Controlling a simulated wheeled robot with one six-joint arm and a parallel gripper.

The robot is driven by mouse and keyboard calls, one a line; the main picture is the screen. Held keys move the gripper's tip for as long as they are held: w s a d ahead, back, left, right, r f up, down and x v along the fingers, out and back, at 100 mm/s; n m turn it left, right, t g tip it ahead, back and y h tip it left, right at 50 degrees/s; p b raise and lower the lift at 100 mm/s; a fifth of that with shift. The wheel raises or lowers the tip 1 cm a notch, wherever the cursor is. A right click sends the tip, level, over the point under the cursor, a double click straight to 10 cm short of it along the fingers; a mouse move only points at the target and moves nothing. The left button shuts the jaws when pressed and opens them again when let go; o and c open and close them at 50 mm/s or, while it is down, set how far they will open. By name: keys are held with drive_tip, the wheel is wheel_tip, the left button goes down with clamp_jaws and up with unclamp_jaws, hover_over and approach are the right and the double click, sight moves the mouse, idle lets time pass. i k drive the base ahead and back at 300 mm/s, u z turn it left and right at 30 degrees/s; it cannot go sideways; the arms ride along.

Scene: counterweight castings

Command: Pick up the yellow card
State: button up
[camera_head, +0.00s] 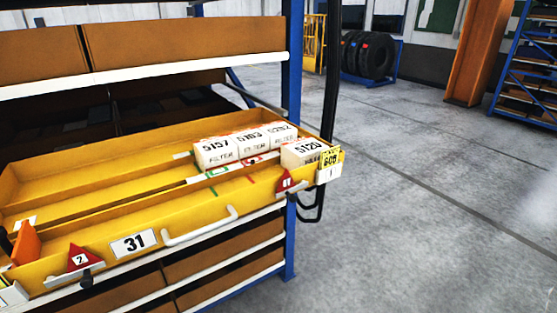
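A small yellow card (330,158) with dark printed figures stands at the right front corner of the yellow drawer (200,213). It sits just above a white label (329,174) and beside the box marked 5120 (304,152). I cannot tell whether it is slotted into a holder or only leans there. My gripper is not in view.
Several white filter boxes (215,152) stand in the drawer's right part. Red triangular tags 2 (80,258) and 01 (286,182), label 31 (133,243) and a pale handle (200,228) are on its front. An orange piece (27,243) is at left. Floor at right is clear.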

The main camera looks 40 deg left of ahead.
sight(329, 158)
drive_tip(key=u, duration=0.75)
drive_tip(key=i, duration=0.7)
drive_tip(key=u, duration=0.6)
